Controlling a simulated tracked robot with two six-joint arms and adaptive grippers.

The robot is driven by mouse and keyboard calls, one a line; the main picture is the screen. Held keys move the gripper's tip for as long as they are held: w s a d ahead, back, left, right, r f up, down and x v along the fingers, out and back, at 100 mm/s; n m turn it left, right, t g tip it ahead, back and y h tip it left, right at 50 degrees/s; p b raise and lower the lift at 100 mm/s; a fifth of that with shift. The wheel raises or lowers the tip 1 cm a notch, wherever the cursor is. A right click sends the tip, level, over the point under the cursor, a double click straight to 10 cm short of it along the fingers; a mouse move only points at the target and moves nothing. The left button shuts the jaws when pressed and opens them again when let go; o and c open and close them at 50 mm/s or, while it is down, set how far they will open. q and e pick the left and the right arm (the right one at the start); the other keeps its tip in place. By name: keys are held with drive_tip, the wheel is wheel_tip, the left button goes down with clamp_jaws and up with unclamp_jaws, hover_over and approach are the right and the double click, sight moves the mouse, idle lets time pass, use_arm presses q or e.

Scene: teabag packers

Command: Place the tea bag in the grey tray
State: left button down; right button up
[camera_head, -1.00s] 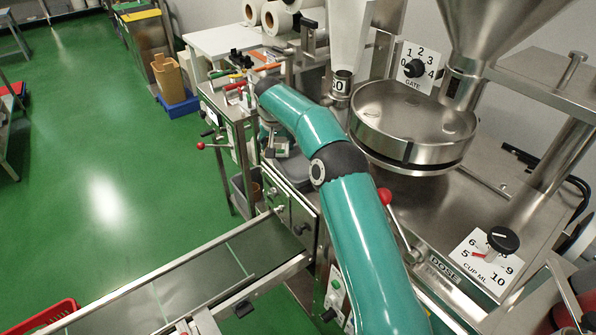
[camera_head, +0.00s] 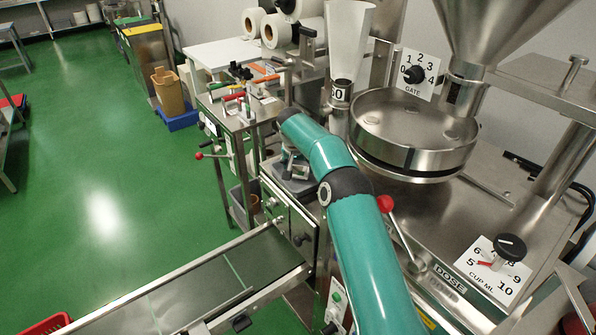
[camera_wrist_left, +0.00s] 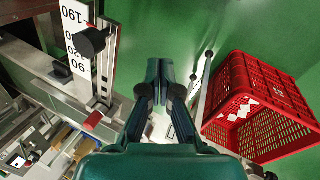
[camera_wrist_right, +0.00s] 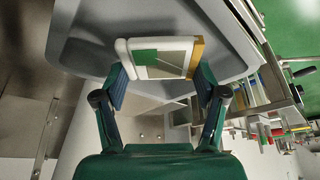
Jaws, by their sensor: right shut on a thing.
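My right gripper (camera_wrist_right: 161,88) is shut on a tea bag (camera_wrist_right: 178,58), a flat pale piece with a green patch and an orange-tan edge. In the right wrist view the grey tray (camera_wrist_right: 232,32), with a rounded rim, lies behind the tea bag; I cannot tell whether they touch. In the head view my right gripper (camera_head: 291,166) is partly behind its own arm, over a dark grey surface (camera_head: 300,187), probably the same tray. My left gripper (camera_wrist_left: 159,72) is shut, its fingertips together with nothing seen between them. It is outside the head view.
A red crate (camera_wrist_left: 265,112) with white pieces inside stands right of my left gripper. In the head view a conveyor (camera_head: 190,290) runs at lower left, and a red-knobbed lever (camera_head: 385,204) and steel dosing machine (camera_head: 415,130) stand close to my right arm. Green floor (camera_head: 90,150) is open at left.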

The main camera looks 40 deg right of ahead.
drive_tip(key=shift+f, duration=0.85)
drive_tip(key=shift+o, duration=1.2)
drive_tip(key=shift+f, duration=0.15)
drive_tip(key=shift+o, duration=0.9)
drive_tip(key=shift+r, duration=0.2)
drive_tip(key=shift+a+r, duration=0.1)
drive_tip(key=shift+r, duration=0.05)
drive_tip(key=b+v, duration=0.2)
drive_tip(key=v, duration=0.9)
drive_tip(key=shift+s+a+r, duration=0.15)
drive_tip(key=shift+s+r, duration=0.05)
drive_tip(key=shift+r, duration=0.1)
